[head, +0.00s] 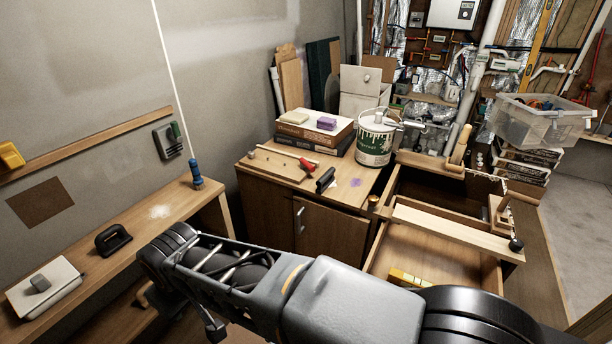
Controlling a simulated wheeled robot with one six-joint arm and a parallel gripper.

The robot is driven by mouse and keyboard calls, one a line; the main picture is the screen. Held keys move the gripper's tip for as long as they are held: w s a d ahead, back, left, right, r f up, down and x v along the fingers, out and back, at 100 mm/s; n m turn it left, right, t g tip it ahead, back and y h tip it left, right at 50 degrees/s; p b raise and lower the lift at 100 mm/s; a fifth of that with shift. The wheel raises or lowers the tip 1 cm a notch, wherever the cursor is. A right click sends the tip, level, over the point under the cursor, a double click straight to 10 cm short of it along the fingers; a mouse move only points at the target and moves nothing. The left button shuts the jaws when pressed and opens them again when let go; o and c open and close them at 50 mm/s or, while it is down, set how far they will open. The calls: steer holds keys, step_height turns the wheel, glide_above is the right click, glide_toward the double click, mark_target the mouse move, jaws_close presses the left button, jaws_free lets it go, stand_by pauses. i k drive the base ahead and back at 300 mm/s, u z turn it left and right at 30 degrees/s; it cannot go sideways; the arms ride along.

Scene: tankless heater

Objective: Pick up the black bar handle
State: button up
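A short black bar-shaped piece (325,180) sits at the front edge of the wooden cabinet top (345,193), beside a red-handled tool (303,166). A second black piece, a loop-shaped handle on a flat base (113,239), sits on the left wooden shelf (150,222). I cannot tell for certain which is the bar handle; the one on the cabinet looks more like a bar.
A paint can (374,141), stacked boxes (315,132) and a wooden board (284,168) crowd the cabinet top. An open drawer (430,255) holds a yellow level (409,279), with a plank (450,229) across it. A blue-handled tool (195,172) stands at the shelf's right end.

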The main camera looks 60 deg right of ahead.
mark_target(324, 182)
steer(key=z, duration=0.25)
steer(key=i, duration=0.7)
steer(key=z, duration=1.2)
steer(key=i, duration=0.55)
steer(key=z, duration=0.65)
